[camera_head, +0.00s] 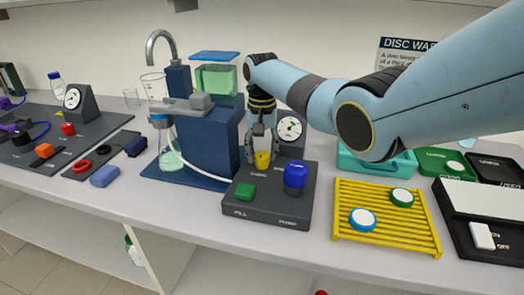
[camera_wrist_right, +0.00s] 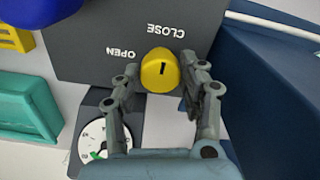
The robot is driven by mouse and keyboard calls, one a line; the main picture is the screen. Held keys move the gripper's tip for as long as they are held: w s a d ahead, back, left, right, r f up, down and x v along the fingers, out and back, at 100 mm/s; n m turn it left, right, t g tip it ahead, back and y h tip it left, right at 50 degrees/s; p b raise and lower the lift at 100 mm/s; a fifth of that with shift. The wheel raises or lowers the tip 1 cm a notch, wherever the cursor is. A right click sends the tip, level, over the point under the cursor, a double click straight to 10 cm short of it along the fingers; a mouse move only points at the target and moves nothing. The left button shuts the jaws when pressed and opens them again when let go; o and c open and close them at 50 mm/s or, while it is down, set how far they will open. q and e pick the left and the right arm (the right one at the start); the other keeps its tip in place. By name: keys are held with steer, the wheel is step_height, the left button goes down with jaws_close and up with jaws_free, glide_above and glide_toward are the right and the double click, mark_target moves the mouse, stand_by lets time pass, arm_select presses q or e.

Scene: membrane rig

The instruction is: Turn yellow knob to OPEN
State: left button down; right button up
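The yellow knob (camera_head: 262,159) sits on the dark grey control panel (camera_head: 266,216), behind the green button (camera_head: 245,192) and blue knob (camera_head: 296,174). In the right wrist view the yellow knob (camera_wrist_right: 160,70) has a short dark mark in line with the CLOSE label (camera_wrist_right: 165,30). The OPEN label (camera_wrist_right: 123,52) is to its left. My right gripper (camera_wrist_right: 160,76) is over the knob with one finger on each side. The right-hand finger is at or very near the knob; a small gap shows at the left-hand finger. My left gripper is not in view.
A blue stand (camera_head: 210,140) with a flask and tubing is left of the panel. A gauge (camera_head: 290,128) stands close behind the panel. A yellow rack (camera_head: 384,228) with two round discs lies to the right. White table shows in front of the panel.

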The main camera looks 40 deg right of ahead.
steer(key=c, duration=0.6)
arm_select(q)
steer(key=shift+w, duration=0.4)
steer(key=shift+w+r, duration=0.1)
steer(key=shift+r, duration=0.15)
arm_select(e)
steer(key=shift+n, duration=0.4)
steer(key=shift+r+n+p, duration=0.1)
steer(key=shift+n+p, duration=0.65)
steer(key=shift+n, duration=0.25)
steer(key=n+p, duration=0.1)
steer(key=n, duration=0.2)
steer(key=shift+d+n, duration=0.1)
steer(key=shift+n, duration=0.2)
steer(key=n+p, duration=0.1)
steer(key=n, duration=0.4)
arm_select(q)
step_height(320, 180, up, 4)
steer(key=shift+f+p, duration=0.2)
steer(key=shift+p, duration=0.1)
arm_select(e)
steer(key=n, duration=0.6)
steer(key=shift+n, duration=0.4)
